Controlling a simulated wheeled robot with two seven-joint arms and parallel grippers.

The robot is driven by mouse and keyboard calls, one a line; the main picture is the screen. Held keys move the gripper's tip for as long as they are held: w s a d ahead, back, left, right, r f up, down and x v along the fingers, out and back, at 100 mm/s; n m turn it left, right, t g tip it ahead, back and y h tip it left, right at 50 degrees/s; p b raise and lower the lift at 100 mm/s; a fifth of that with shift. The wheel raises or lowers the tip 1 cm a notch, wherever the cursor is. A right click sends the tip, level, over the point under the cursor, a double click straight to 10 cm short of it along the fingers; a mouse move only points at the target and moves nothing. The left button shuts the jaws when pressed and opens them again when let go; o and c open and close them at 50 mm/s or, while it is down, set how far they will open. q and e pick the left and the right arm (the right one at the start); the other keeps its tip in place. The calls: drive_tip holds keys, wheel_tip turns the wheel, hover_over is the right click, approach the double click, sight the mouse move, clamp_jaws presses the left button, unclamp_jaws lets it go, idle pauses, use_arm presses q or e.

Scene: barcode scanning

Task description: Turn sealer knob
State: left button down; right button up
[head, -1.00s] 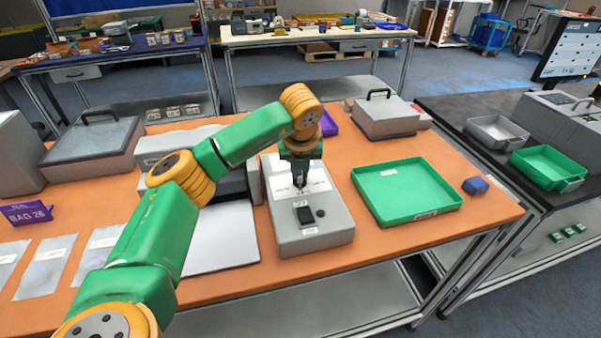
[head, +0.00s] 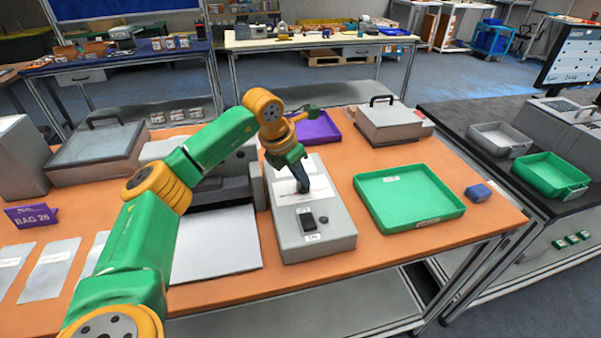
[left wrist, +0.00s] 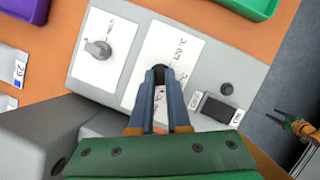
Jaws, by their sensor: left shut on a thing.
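My left gripper (head: 304,188) reaches down onto that panel and leans over. In the left wrist view its two blue-grey fingers (left wrist: 159,78) are shut around a dark knob (left wrist: 158,71), mostly hidden between the tips. A second, grey knob (left wrist: 98,48) sits free on another white panel of the box. A small green and orange part (left wrist: 303,128) at the right edge may be my right gripper; its jaws are unclear.
A green tray (head: 408,197) lies right of the box, with a small blue block (head: 478,192) beyond it. A purple tray (head: 318,128) and a lidded grey case (head: 390,123) stand behind. Flat bags and a purple "BAG 26" sign (head: 31,215) are at left.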

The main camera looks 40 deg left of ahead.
use_arm(q)
drive_tip(key=shift+r+m+p, duration=0.1)
drive_tip(key=shift+m+p, duration=0.2)
drive_tip(key=shift+m, duration=0.3)
drive_tip(key=shift+h, duration=0.3)
drive_tip(key=c, duration=0.9)
unclamp_jaws()
drive_tip(key=shift+w, duration=0.15)
drive_tip(key=b+v, duration=0.1)
drive_tip(key=v, duration=0.6)
